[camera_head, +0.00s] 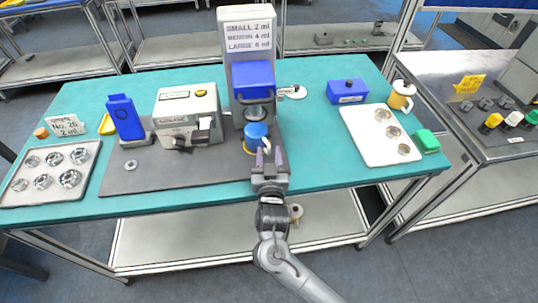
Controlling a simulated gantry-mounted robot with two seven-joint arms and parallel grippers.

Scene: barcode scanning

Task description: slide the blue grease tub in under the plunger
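The blue grease tub (256,130) stands upright on the dark mat, with a yellow part low on its near side. It is just below and in front of the plunger (255,111), which hangs under the blue head (253,76) of the tall white dispenser. From this angle I cannot tell whether the tub is fully under it. My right gripper (267,158) reaches in from the near edge, its fingertips close at the tub's near side. Whether the fingers are closed on part of the tub is too small to tell. My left gripper is out of view.
A beige machine (188,117) and a blue upright device (125,118) stand left of the dispenser. A metal tray with round cups (84,153) lies far left. To the right are a blue box (347,91), a white tray (366,126), a mug (400,96) and a green block (426,140).

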